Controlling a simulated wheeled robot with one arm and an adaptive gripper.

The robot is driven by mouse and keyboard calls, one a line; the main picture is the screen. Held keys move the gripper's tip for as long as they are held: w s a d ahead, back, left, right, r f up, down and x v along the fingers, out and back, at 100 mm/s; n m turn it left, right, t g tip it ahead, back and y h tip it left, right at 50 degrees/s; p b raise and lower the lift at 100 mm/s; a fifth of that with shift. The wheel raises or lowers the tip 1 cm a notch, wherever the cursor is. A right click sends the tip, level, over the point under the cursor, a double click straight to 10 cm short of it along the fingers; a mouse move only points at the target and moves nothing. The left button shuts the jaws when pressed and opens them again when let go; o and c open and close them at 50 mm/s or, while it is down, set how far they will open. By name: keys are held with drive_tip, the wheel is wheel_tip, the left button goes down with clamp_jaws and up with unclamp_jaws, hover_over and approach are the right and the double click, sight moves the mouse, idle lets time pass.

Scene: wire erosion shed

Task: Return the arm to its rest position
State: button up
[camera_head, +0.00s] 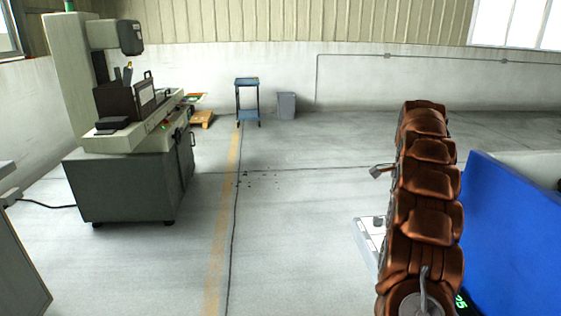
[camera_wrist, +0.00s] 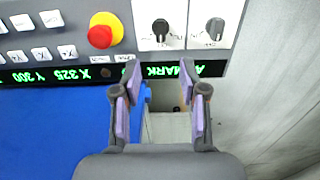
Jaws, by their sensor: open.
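My arm, in jointed copper-brown segments, stands up in the right part of the head view, in front of a blue panel. My gripper (camera_wrist: 160,100) shows in the wrist view, with its two dark fingers with purple pads spread apart. The gap between them is empty. Beyond the fingertips is a control panel (camera_wrist: 75,22) that appears upside down. I cannot clearly make out the gripper in the head view.
The control panel carries a red stop button (camera_wrist: 100,36) and two rotary knobs. The blue panel (camera_head: 515,230) is close beside my arm. A grey machine (camera_head: 125,185) stands left. A blue trolley (camera_head: 248,100) and grey bin (camera_head: 287,106) stand by the back wall. The middle floor is mostly clear.

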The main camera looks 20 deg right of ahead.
drive_tip(key=s+a+r+n+p, duration=0.1)
drive_tip(key=s+a+r+n, duration=0.2)
drive_tip(key=a, duration=0.7)
drive_tip(key=s+a+r+n, duration=0.2)
drive_tip(key=a+n, duration=0.2)
drive_tip(key=a, duration=0.5)
drive_tip(key=s+a+r+n+p, duration=0.1)
drive_tip(key=s+a+r+n, duration=0.2)
drive_tip(key=a, duration=0.7)
drive_tip(key=s+a+f+n, duration=0.2)
drive_tip(key=s+a+n, duration=0.2)
drive_tip(key=s, duration=0.4)
drive_tip(key=s+a+f+n+g+p, duration=0.1)
drive_tip(key=s+a+f+n, duration=0.1)
drive_tip(key=s+a, duration=0.3)
drive_tip(key=s+a+f+n, duration=0.2)
drive_tip(key=s+a+n, duration=0.3)
drive_tip(key=s, duration=0.6)
drive_tip(key=shift+s+a+f+n+g+p, duration=0.2)
drive_tip(key=shift+s+a+n+g+p, duration=0.1)
drive_tip(key=shift+s+a+g+p, duration=0.1)
